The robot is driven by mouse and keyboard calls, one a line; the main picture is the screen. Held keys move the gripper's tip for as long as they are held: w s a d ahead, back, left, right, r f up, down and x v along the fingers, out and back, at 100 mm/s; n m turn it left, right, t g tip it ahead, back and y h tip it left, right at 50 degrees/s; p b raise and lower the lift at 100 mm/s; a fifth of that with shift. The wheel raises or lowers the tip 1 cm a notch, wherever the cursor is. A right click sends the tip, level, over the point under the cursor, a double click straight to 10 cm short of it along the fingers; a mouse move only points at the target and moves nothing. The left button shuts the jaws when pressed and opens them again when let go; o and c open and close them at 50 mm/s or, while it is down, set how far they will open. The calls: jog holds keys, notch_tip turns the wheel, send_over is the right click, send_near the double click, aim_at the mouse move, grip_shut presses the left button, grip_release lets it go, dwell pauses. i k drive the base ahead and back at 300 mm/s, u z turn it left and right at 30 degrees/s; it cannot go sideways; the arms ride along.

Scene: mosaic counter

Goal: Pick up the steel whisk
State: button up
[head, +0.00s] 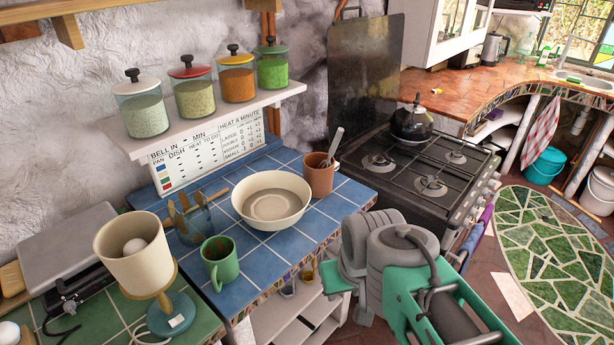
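A grey metal-looking handle (335,143) sticks up, tilted to the right, out of a brown terracotta pot (319,176) on the blue-tiled counter. It may be the steel whisk; its lower end is hidden inside the pot, so I cannot tell for sure. No wire loops show. My grey and green arm is in the lower right, in front of the stove and apart from the pot. I cannot make out my gripper's fingers in this view.
A cream bowl (271,201) stands left of the pot, with a green mug (220,262), a wooden-utensil holder (190,222) and a lamp (137,262) farther left. The stove (425,175) is to the right. A shelf (210,118) with several jars overhangs the counter's back.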

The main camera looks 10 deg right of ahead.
aim_at(340, 130)
jog(key=u, duration=3.95)
jog(key=k, duration=2.15)
jog(key=z, duration=0.8)
